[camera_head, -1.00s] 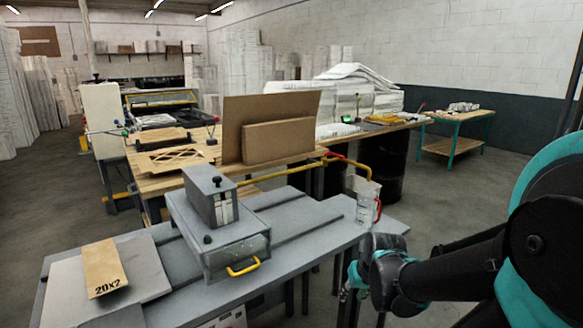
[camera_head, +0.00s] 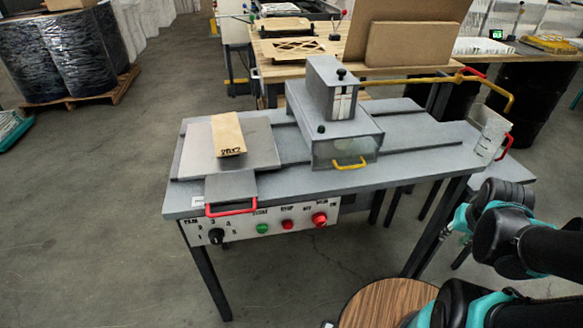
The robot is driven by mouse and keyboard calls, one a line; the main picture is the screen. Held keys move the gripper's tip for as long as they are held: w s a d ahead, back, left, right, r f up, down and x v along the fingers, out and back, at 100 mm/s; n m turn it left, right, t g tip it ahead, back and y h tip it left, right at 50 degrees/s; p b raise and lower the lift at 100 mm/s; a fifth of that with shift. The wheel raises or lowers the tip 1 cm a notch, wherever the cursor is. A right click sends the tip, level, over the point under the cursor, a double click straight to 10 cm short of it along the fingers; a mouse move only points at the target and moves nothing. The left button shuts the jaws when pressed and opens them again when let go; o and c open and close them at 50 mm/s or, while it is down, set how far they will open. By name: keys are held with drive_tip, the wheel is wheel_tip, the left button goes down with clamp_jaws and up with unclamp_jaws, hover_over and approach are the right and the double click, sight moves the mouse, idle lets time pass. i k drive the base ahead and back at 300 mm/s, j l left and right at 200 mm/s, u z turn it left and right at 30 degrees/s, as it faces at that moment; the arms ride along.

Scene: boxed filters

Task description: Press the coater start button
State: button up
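The coater is a grey table-top machine (camera_head: 440,137) with a control panel (camera_head: 240,221) on its front edge. The green start button (camera_head: 262,228) is on this panel, to the right of a black knob (camera_head: 215,236). A red stop button (camera_head: 287,225) and a larger red button (camera_head: 319,219) sit to the right of it. My gripper (camera_head: 452,224) is at the right, by the table's right end, well apart from the green button. It is small and seen partly from behind, so its finger opening is unclear.
A red handle (camera_head: 231,210) juts out above the panel's left part. A round wood-grain top (camera_head: 385,303) is in front at the bottom.

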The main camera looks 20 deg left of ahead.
sight(261, 228)
drive_tip(key=u, duration=1.7)
